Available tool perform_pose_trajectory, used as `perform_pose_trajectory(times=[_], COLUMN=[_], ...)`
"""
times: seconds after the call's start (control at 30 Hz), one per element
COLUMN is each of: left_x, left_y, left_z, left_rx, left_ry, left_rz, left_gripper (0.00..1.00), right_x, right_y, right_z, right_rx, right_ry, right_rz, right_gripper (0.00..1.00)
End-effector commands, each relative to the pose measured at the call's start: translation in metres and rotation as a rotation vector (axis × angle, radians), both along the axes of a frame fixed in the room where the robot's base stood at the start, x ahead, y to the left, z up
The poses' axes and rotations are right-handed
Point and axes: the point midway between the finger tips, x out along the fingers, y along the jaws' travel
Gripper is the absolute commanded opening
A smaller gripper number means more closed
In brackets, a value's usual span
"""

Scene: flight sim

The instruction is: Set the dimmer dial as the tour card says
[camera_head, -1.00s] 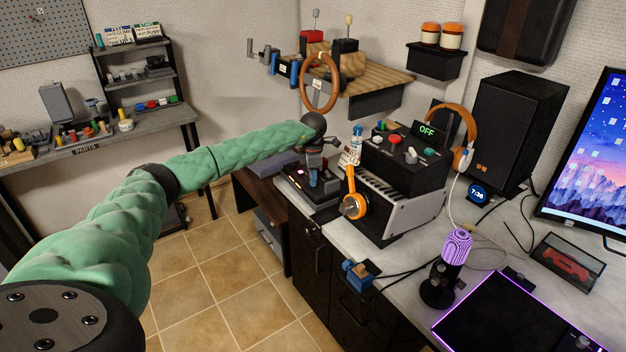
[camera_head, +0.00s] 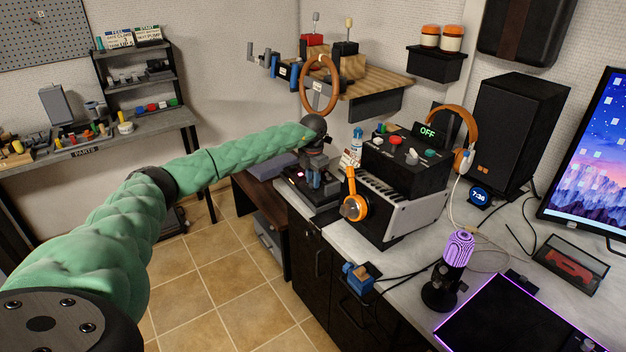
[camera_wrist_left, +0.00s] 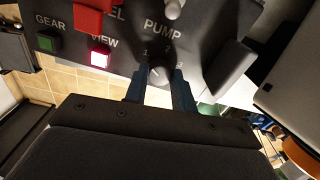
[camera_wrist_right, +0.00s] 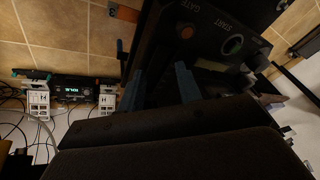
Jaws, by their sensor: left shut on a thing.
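My left gripper (camera_head: 316,182) reaches down to a small black control box (camera_head: 322,204) at the far left end of the desk. In the left wrist view its two blue fingers (camera_wrist_left: 160,82) are shut on a small grey knob (camera_wrist_left: 158,73) below the PUMP lettering. Numbers beside the knob are partly covered, and I cannot read its setting. No dimmer label is readable. Two printed cards (camera_head: 131,37) stand on the rear shelf, one mentioning PUMP; I cannot tell which is the tour card. In the right wrist view my right gripper (camera_wrist_right: 155,75) is open and empty.
A lit VIEW button (camera_wrist_left: 99,59), a green GEAR button (camera_wrist_left: 47,42) and a red control (camera_wrist_left: 93,18) sit near the left fingers. A black-topped console (camera_head: 407,155) reading OFF and orange headphones (camera_head: 354,207) stand to the right. A wooden shelf with a wheel (camera_head: 319,84) hangs above.

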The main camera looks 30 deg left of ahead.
Motion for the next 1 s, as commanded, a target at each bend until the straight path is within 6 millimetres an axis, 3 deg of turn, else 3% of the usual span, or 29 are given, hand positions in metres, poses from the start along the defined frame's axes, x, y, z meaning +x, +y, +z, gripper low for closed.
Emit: perform_pose_trajectory(times=[0.37,0.4,0.5,0.8,1.0], left_x=[0.000,0.000,0.000,0.000,0.001], left_y=[0.000,0.000,0.000,0.000,0.001], left_z=[0.000,0.000,0.000,0.002,0.023], left_rx=[0.000,0.000,0.000,0.000,0.000], left_ry=[0.000,0.000,0.000,-0.001,-0.002], left_rz=[0.002,0.002,0.002,0.002,0.001], left_gripper=[0.03,0.34,0.48,0.48,0.48], right_x=[0.000,0.000,0.000,0.000,0.002], right_y=[0.000,-0.001,-0.001,-0.001,0.004], right_z=[0.000,0.000,0.000,-0.001,-0.006], right_rx=[-0.001,-0.001,-0.003,-0.002,0.012], right_ry=[-0.001,-0.001,0.000,0.000,-0.017], right_rz=[0.002,0.002,0.002,0.003,0.003], right_gripper=[0.35,0.35,0.35,0.35,0.35])
